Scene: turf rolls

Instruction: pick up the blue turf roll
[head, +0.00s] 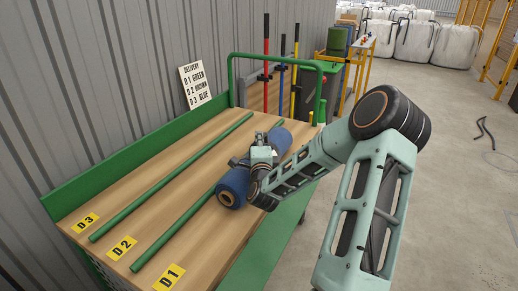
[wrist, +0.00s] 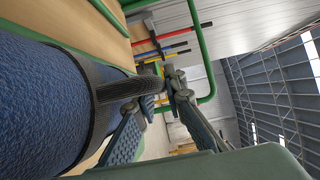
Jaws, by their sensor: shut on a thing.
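The blue turf roll (head: 233,187) lies lengthwise over the D1 side of the wooden table, its brown core showing at the near end. My gripper (head: 261,152) is at the middle of the roll and hides part of it. In the wrist view the roll (wrist: 40,100) fills the left side, with a dark band around it and a dark curved part standing out from the band. My gripper (wrist: 150,105) is shut on that part of the roll. I cannot tell whether the roll touches the table.
The table (head: 135,205) has green lane strips, yellow labels D1 (head: 168,277), D2 (head: 122,248) and D3 (head: 86,222), and a green rail (head: 232,75). A delivery sign (head: 195,87) leans at the wall. Long-handled tools (head: 282,65) stand behind. Open floor (head: 450,180) lies right.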

